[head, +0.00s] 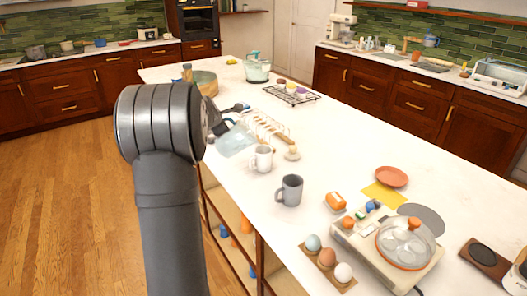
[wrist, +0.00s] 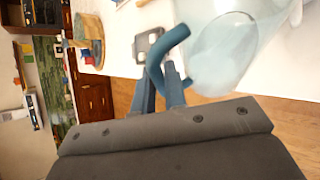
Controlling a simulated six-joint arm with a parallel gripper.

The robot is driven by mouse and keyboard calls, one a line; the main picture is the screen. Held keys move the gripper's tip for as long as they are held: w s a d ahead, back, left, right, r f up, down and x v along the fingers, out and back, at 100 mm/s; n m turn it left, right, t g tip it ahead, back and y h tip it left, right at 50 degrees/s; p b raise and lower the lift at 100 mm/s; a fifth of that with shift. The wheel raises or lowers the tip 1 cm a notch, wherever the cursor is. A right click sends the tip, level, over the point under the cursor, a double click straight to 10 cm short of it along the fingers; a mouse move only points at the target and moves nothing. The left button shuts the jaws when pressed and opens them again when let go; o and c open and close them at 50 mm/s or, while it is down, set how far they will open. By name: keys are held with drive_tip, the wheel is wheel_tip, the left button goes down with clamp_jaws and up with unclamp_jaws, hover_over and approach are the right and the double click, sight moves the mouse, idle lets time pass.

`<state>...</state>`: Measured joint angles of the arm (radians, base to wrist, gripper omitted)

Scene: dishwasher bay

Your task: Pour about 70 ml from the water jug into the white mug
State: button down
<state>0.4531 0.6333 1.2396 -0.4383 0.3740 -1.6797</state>
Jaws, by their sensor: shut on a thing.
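The water jug (head: 236,141) is a pale blue see-through vessel with a teal handle. In the wrist view its clear body (wrist: 228,50) fills the upper right, and its handle (wrist: 156,75) passes between my fingers. My gripper (wrist: 172,82) is shut on that handle. In the head view my gripper (head: 222,122) is partly hidden behind my arm, and the jug looks tilted. The white mug (head: 264,159) stands upright on the white counter, to the right of and nearer than the jug. The water level and the inside of the mug cannot be made out.
A grey mug (head: 290,190) stands nearer than the white mug. A toast rack (head: 268,129) is behind, and an egg cup (head: 292,153) is to the right. An egg tray (head: 327,268) and an appliance with a clear lid (head: 388,245) are at the front. The counter's right middle is clear.

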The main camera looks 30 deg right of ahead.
drive_tip(key=shift+s+d+r+m+t+y+b, duration=0.15)
drive_tip(key=shift+d+r+m+y+b, duration=0.05)
drive_tip(key=shift+r, duration=0.3)
drive_tip(key=shift+s+d+r+m+t+y+b, duration=0.15)
drive_tip(key=shift+d+r+m+y, duration=0.05)
drive_tip(key=shift+r, duration=0.25)
drive_tip(key=shift+s+d+r+y+b, duration=0.2)
drive_tip(key=shift+d+r+y+b, duration=0.1)
drive_tip(key=shift+r+b, duration=0.15)
drive_tip(key=shift+s+d+r+m+t+y+b, duration=0.3)
drive_tip(key=shift+r+m+t+b, duration=0.15)
drive_tip(key=shift+b, duration=0.1)
drive_tip(key=shift+r, duration=0.1)
drive_tip(key=shift+s+d+r+m+t+y+b, duration=0.3)
drive_tip(key=shift+d+r+b, duration=0.15)
drive_tip(key=shift+b, duration=1.25)
drive_tip(key=shift+s+d+r+b, duration=0.2)
drive_tip(key=shift+d+b, duration=0.15)
drive_tip(key=shift+b, duration=0.45)
